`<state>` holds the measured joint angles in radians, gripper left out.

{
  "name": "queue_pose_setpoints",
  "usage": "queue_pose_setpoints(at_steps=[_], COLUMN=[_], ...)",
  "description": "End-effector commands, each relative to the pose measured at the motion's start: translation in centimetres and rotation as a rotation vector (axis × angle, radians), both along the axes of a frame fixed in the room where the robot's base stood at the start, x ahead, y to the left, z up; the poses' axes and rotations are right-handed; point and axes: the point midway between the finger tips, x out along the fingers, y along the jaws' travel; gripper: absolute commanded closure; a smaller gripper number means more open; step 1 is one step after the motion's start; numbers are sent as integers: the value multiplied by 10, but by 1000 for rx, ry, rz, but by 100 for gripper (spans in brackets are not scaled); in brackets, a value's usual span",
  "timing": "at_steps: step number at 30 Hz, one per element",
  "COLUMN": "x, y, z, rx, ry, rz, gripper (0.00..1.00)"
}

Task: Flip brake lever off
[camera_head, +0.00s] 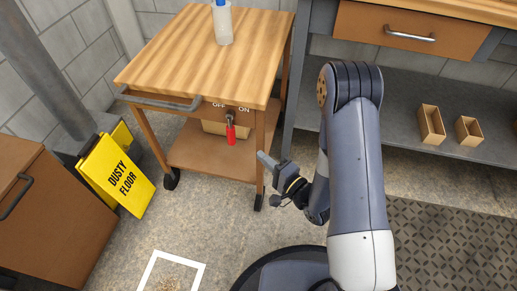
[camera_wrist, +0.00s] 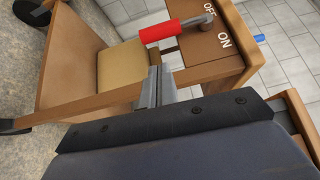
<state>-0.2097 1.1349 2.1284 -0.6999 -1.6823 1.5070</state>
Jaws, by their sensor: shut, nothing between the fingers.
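The brake lever (camera_head: 231,134) has a red handle and a grey metal pivot on the front of a wooden cart (camera_head: 205,60). Its handle hangs down below the OFF and ON labels; which label it is set to I cannot tell. In the wrist view the red handle (camera_wrist: 175,30) lies above the fingers, with the labels to its right. My gripper (camera_head: 265,160) is shut and empty, to the right of the lever and a little lower, apart from it. Its closed fingers (camera_wrist: 153,88) also show in the wrist view.
A bottle (camera_head: 223,24) stands on the cart top. A grey bar handle (camera_head: 165,103) runs along the cart's front left. A tan box (camera_head: 212,128) sits behind the lever. A yellow floor sign (camera_head: 117,175) stands at left; a workbench (camera_head: 405,90) is at right.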

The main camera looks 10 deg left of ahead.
Motion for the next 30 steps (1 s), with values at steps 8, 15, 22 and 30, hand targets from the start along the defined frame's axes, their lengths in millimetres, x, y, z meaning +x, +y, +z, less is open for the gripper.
queue_pose_setpoints(at_steps=[8,15,22,30], x=[31,50,55,55], y=[41,64,69,69], z=[1,1,2,2], rx=[0,-1,-2,-3], ry=[-8,-3,-2,-2], rz=[4,1,-2,-1], gripper=[100,100,100,100])
